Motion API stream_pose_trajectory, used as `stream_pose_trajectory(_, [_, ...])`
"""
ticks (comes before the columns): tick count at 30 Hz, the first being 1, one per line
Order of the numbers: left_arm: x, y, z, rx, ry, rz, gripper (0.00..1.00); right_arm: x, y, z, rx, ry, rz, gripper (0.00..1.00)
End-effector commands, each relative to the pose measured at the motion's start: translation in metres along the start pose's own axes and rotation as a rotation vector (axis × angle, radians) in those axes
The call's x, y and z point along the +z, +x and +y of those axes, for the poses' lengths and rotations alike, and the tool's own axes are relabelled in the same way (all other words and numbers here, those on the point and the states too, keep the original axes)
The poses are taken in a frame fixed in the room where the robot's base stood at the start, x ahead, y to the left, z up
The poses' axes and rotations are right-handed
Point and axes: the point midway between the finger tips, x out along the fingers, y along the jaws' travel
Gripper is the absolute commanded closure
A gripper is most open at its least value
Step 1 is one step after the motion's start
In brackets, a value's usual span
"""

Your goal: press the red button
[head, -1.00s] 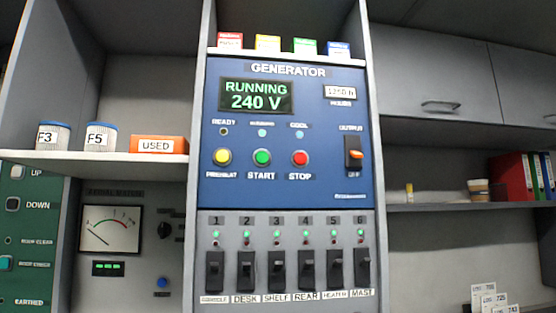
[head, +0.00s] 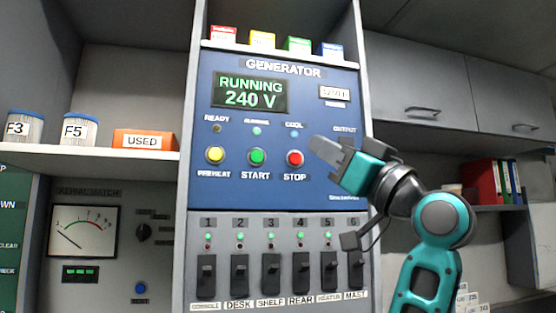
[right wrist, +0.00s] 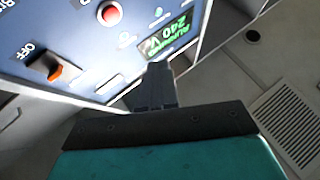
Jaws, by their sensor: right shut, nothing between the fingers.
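The red button (head: 295,159) labelled STOP sits on the blue generator panel (head: 330,190), right of the green START button (head: 257,157) and the yellow PREHEAT button (head: 215,155). My right gripper (head: 316,145) is shut and empty, its fingertips just right of the red button in the head view. I cannot tell its exact distance from the panel. My left gripper is not in view.
The display (head: 250,93) reads RUNNING 240 V. The right arm hides the output switch in the head view; its orange lever (right wrist: 55,72) shows in the right wrist view. Breaker switches (head: 240,272) line the lower panel. A shelf (head: 110,160) with cans is at left.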

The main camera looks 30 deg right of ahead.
Motion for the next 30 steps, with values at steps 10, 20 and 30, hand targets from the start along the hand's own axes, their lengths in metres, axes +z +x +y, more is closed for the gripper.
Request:
stream_pose_trajectory(10, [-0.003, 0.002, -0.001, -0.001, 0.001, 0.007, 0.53, -0.008, -0.002, -0.001, -0.007, -0.002, 0.013, 1.0])
stream_pose_trajectory(20, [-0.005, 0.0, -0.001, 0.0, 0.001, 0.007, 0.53, 0.001, 0.011, 0.007, -0.007, 0.002, 0.009, 1.0])
stream_pose_trajectory(30, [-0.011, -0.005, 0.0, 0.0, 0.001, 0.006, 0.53, 0.024, 0.045, 0.031, -0.007, 0.0, 0.01, 1.0])
